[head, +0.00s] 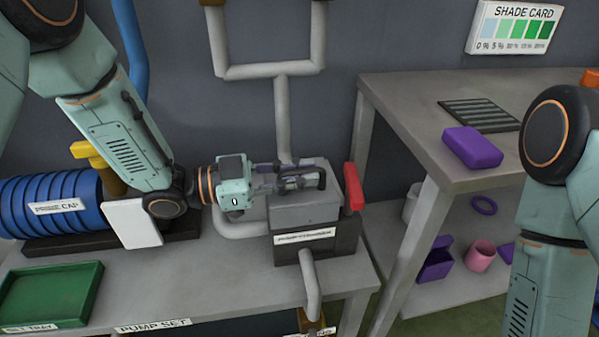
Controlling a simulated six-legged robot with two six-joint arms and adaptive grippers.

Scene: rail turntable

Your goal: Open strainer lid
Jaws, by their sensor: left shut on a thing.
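The strainer is a dark grey box (345,240) with a white label, standing on the right end of the grey bench. Its lid (305,212) is a lighter grey slab on top, and I see no clear gap under it. My left gripper (318,180) reaches in from the left, level over the lid. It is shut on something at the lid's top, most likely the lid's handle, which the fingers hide. A red lever (353,187) stands at the strainer's right side, just right of the fingertips. My right arm shows at the right edge; its gripper is out of view.
Grey pipes (283,115) rise behind the strainer, and another pipe (310,285) comes down in front. A blue ribbed pump (50,205) and green tray (50,295) are at left. A grey table (410,110) with a purple block (472,147) stands right.

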